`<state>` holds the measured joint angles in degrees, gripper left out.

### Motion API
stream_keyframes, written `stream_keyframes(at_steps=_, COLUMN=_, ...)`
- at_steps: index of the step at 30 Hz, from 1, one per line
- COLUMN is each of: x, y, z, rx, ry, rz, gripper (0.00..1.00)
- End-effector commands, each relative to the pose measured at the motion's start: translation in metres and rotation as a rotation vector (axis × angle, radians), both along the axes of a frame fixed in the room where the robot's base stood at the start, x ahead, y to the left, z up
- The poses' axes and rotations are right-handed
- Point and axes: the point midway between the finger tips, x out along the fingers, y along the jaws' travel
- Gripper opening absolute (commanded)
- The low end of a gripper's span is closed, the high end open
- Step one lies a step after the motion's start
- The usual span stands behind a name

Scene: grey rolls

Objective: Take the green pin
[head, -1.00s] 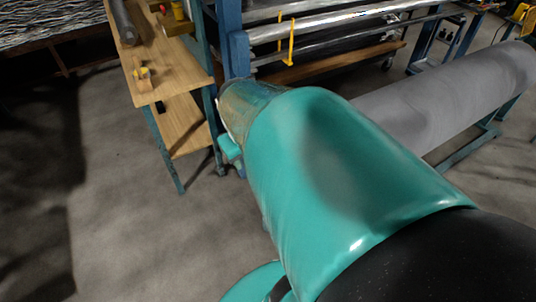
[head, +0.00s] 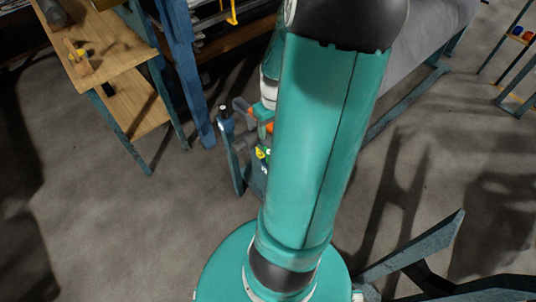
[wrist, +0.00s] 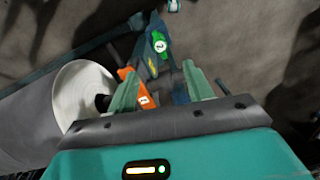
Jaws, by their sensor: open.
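The green pin (wrist: 158,42) has a white number mark on its end. In the wrist view it shows beyond the fingertips, roughly between them in the picture, and apart from them. My gripper (wrist: 160,76) is open, with its two pale green fingers spread and no pin held. An orange pin (wrist: 137,86) with a white mark shows close by the left finger; whether they touch I cannot tell. In the head view my arm covers most of the gripper and the pins. A small bit of orange (head: 270,127) and a yellow-green spot (head: 262,152) show beside the arm.
A grey roll (wrist: 30,120) with a pale round end (wrist: 85,93) lies left of the fingers in the wrist view. A blue post (head: 187,70) and a wooden shelf unit (head: 120,45) stand left in the head view. Bare floor (head: 100,220) lies below them.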

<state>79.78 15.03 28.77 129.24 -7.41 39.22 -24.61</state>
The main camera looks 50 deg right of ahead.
Motion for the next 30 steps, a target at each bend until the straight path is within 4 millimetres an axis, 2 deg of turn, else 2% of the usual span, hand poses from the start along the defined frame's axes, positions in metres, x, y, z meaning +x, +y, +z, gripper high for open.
stream_keyframes(at_steps=5, x=-0.005, y=-0.004, z=-0.013, rx=0.015, ry=-0.003, rz=-0.008, gripper=0.51)
stream_keyframes(at_steps=15, x=-0.003, y=0.0, z=-0.073, rx=0.015, ry=-0.003, rz=-0.005, gripper=0.51)
stream_keyframes(at_steps=25, x=-0.001, y=0.002, z=-0.101, rx=0.014, ry=-0.004, rz=-0.005, gripper=0.51)
stream_keyframes(at_steps=30, x=0.002, y=0.006, z=-0.127, rx=0.014, ry=-0.003, rz=-0.004, gripper=0.51)
